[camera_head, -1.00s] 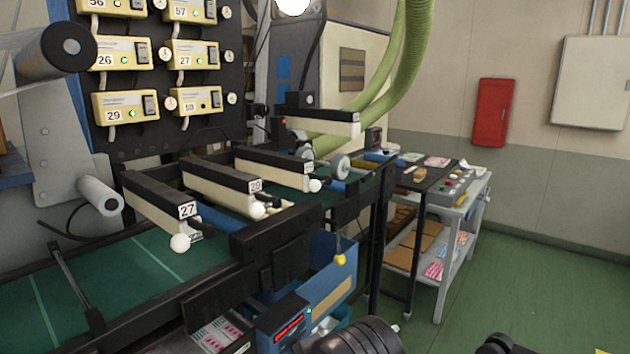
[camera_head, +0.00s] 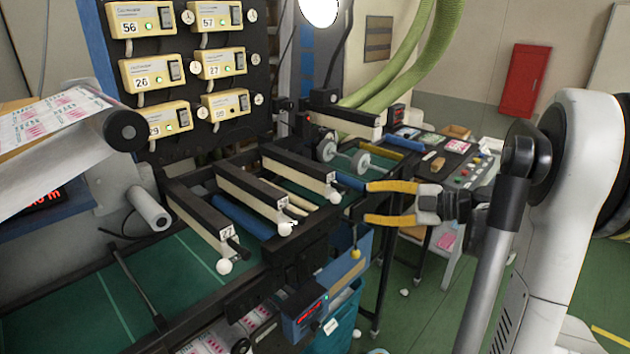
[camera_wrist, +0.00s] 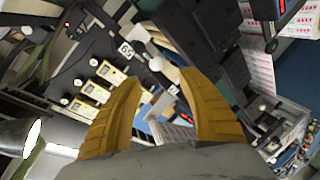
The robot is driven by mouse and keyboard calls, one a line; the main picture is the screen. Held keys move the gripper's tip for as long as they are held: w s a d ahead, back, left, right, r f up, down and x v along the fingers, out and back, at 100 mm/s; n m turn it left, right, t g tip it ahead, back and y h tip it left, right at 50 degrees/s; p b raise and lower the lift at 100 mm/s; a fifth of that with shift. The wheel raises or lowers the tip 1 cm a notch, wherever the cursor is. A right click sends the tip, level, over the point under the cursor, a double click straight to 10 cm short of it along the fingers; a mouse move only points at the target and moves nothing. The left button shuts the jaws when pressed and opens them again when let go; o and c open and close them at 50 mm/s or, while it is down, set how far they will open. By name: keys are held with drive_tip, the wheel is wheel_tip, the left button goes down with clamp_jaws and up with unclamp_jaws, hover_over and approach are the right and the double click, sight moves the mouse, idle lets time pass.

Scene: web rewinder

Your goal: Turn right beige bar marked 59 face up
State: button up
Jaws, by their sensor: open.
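Several long bars with black tops and beige sides project from the machine toward the front, each with a white ball at its near end. The right one of the front three bars (camera_head: 300,175) is nearest my gripper; its end label is too small to read in the head view. In the wrist view a label reading 59 (camera_wrist: 126,48) shows above the left fingertip, beside a pale knob. My gripper (camera_head: 368,203) is open and empty, its yellow fingers pointing left, apart from that bar's end. It also shows in the wrist view (camera_wrist: 163,77).
The bar marked 27 (camera_head: 205,217) and a middle bar (camera_head: 252,193) lie to the left. Another bar (camera_head: 345,121) stands behind. A panel of numbered beige boxes (camera_head: 222,104) rises at the back.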

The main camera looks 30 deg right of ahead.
sight(336, 197)
drive_tip(key=shift+n+t, duration=0.3)
drive_tip(key=x, duration=1)
drive_tip(key=shift+w, duration=0.25)
drive_tip(key=shift+d, duration=0.1)
clamp_jaws()
